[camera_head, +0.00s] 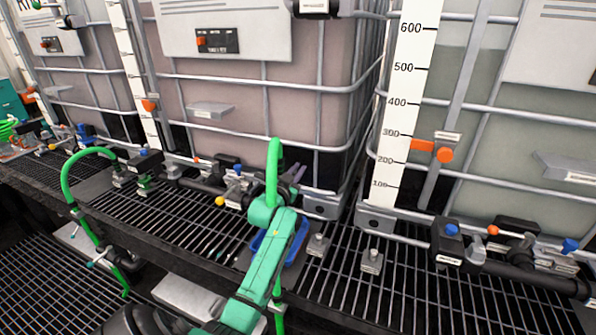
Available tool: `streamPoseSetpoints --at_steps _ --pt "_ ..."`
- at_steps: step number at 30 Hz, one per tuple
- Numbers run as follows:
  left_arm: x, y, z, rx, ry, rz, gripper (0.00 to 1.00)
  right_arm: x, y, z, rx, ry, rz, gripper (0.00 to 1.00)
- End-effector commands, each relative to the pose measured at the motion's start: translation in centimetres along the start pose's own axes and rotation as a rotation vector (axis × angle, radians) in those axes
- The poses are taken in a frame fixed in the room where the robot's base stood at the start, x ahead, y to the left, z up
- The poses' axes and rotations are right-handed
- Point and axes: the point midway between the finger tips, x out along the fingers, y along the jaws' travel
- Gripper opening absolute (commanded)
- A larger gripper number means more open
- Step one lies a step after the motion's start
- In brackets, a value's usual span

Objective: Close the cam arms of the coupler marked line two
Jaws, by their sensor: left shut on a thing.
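My left arm comes up from the bottom, and its gripper (291,181) is at the front of the middle tote, by the valve. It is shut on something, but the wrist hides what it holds. A green hose (273,160) arches up right beside the gripper; its lower end is behind my arm. Another green hose (88,156) arches to a coupler (123,176) at the left on the grating. The labels on the couplers are too small to read, so I cannot tell which is line two or how its cam arms stand. My right gripper is not in view.
Caged totes stand in a row behind the grating shelf (330,285). A valve (470,245) with a dark pipe sits at the right. A blue tray (297,243) lies partly behind my wrist. Small grey blocks (371,261) stand on the grating, which is mostly clear at the right.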

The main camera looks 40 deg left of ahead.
Motion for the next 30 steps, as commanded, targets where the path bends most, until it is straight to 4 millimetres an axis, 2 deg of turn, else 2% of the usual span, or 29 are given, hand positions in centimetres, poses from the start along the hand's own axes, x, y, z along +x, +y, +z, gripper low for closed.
streamPoseSetpoints --at_steps 2,3,5,13,17,24,30 --pt "0.0 0.0 0.1 -0.001 -0.001 0.0 0.0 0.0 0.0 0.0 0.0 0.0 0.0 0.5" --pt "0.0 0.0 0.1 -0.001 -0.001 0.0 0.21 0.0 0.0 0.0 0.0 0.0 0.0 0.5" --pt "0.0 0.0 0.1 -0.001 -0.001 0.001 0.44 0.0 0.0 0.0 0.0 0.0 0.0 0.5" --pt "0.0 0.1 0.1 0.006 -0.001 0.0 0.44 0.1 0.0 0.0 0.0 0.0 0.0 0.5" --pt "0.0 0.7 0.5 0.112 0.0 0.001 0.44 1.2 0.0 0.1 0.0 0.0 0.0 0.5" --pt "0.0 3.0 1.9 0.648 0.001 0.001 0.44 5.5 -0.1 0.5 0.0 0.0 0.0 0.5" --pt "0.0 4.0 3.1 1.072 0.001 -0.001 0.44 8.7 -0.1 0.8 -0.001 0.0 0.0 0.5"
